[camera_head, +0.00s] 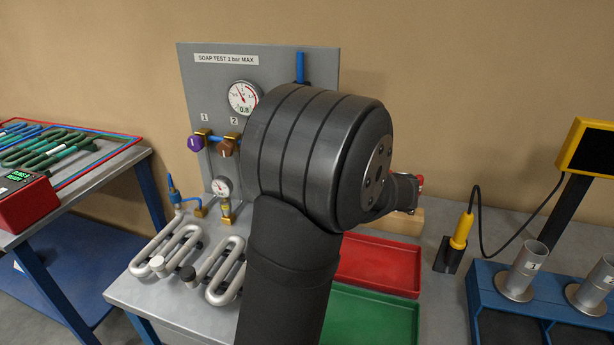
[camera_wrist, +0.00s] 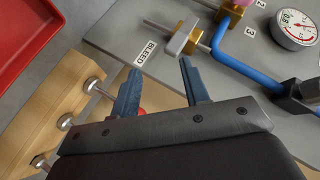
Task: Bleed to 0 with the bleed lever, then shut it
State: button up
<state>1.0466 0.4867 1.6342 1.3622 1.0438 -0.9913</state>
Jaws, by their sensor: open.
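The bleed valve (camera_wrist: 184,38) shows in the wrist view, a brass body with a pale grey block-like handle beside the BLEED label (camera_wrist: 147,52). My gripper (camera_wrist: 159,66) is open and empty, its two blue-grey fingers apart just below the label and valve, not visibly touching the handle. In the head view my arm hides the valve and most of my gripper. The main gauge (camera_head: 243,97) is on the grey panel (camera_head: 213,75), with 0.8 printed on its face; it also shows in the wrist view (camera_wrist: 297,26). Its exact needle reading is too small to tell.
A blue pipe (camera_wrist: 246,66) runs near the valve. A wooden block with steel pegs (camera_wrist: 62,95) lies beside my gripper. Red (camera_head: 380,264) and green (camera_head: 372,317) trays sit on the bench. Serpentine coils (camera_head: 170,250) lie at its left. A yellow-handled tool (camera_head: 462,230) stands right.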

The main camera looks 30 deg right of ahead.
jog(key=s+d+f+m+t+y, duration=0.2)
jog(key=s+d+m+t+y, duration=0.25)
jog(key=s, duration=0.35)
jog(key=shift+n+g+y, duration=0.25)
jog(key=shift+g+y, duration=0.1)
jog(key=x, duration=1.7)
jog(key=shift+a+r, duration=0.25)
jog(key=shift+a, duration=0.05)
grip_shut()
